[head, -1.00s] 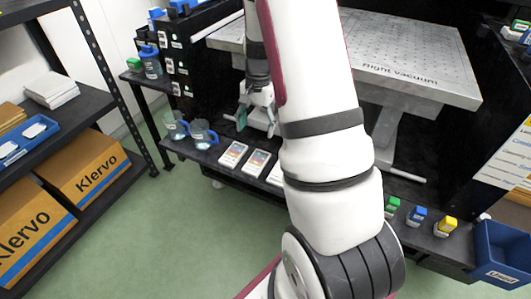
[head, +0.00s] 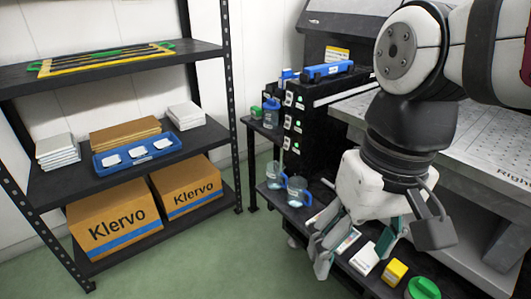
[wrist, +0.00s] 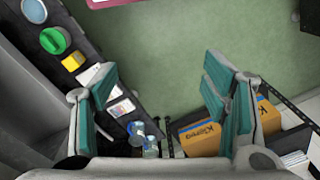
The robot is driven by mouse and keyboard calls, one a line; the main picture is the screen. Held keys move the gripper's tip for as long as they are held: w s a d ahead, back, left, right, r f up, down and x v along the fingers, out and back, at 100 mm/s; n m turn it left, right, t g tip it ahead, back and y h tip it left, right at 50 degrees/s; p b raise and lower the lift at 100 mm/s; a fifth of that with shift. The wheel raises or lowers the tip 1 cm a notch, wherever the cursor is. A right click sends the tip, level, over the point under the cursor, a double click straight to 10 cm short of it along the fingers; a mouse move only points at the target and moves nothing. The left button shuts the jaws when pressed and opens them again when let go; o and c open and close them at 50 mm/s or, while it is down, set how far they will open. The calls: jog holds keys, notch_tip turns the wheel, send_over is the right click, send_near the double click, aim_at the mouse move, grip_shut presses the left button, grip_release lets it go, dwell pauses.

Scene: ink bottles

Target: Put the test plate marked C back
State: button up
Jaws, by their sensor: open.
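My gripper (head: 354,256) hangs in front of the black machine in the head view, teal fingers pointing down and spread, with nothing between them. It also shows open in the wrist view (wrist: 163,105). White cards with printed faces lie on the low black ledge below it; one card (head: 363,258) shows between the fingers and others are partly hidden. Printed cards (wrist: 120,108) also show beside the left finger in the wrist view. Small white plates (head: 138,152) lie in a blue tray (head: 172,151) on the left rack. I cannot read a C on any of them.
Two clear jugs (head: 297,190) stand on the ledge left of my gripper. A yellow-capped bottle (head: 393,273) and a green lid (head: 423,289) are right of it. The rack holds Klervo boxes (head: 113,222) and white stacks (head: 57,150). Green floor (head: 210,262) between is clear.

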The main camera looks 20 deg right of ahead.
jog(key=shift+n+h, duration=0.4)
jog(key=shift+n, duration=0.4)
jog(key=s, duration=0.5)
jog(key=shift+s+a+f, duration=0.15)
jog(key=shift+a+f, duration=0.1)
jog(key=shift+f, duration=0.15)
notch_tip(320, 180, up, 28)
jog(key=t+p, duration=0.4)
jog(key=p, duration=2.2)
jog(key=shift+d+f, duration=0.15)
jog(key=shift+d, duration=0.15)
